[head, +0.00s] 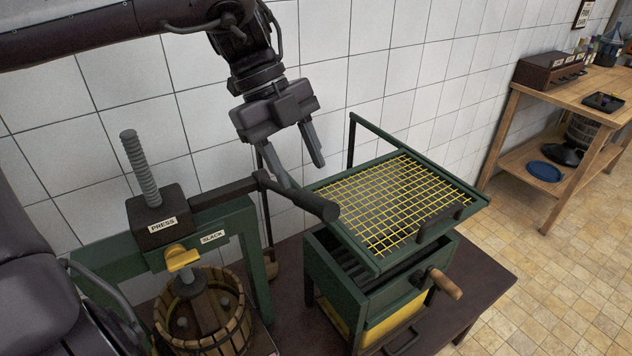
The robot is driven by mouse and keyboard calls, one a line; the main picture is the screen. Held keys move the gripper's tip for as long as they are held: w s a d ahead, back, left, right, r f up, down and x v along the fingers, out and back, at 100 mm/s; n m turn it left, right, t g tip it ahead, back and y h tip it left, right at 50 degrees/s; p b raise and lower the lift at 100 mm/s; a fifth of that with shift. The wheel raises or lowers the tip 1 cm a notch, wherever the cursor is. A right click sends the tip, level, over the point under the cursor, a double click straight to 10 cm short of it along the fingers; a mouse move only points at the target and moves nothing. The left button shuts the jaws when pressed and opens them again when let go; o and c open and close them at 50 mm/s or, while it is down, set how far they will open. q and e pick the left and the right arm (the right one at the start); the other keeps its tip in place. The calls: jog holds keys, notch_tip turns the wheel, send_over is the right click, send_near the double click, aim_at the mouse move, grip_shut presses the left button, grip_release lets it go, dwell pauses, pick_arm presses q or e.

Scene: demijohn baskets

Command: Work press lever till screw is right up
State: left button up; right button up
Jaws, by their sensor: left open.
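The press lever (228,192) is a dark bar that runs right from the black block labelled PRESS (157,216) and ends in a thick round grip (316,207). The grey threaded screw (141,168) stands upright out of the top of the block. A yellow catch (182,257) sits on the green frame under the block, beside a SLACK label. Below is the slatted wooden press basket (203,318). My left gripper (304,174) is open and points down, just above the lever's grip end; whether a finger touches the lever I cannot tell. My right gripper is not in view.
A green crusher with a yellow mesh top (394,205) and a wooden-handled crank (443,283) stands right of the press on a dark table (484,270). The tiled wall (350,80) is close behind. A wooden bench (532,161) stands at the far right, past open floor.

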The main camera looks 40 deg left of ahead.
aim_at(312, 198)
pick_arm(q)
jog(key=shift+d+f, duration=0.1)
jog(key=shift+f, duration=0.2)
jog(key=d+f, duration=0.1)
jog(key=s+d+f+p, duration=0.1)
jog(key=f, duration=0.1)
jog(key=shift+d, duration=0.2)
jog(key=shift+x, duration=1.15)
jog(key=shift+w+a+f, duration=0.1)
jog(key=shift+w+f, duration=0.15)
jog(key=shift+f, duration=0.35)
jog(key=shift+r, duration=0.1)
jog(key=c, duration=1)
grip_shut()
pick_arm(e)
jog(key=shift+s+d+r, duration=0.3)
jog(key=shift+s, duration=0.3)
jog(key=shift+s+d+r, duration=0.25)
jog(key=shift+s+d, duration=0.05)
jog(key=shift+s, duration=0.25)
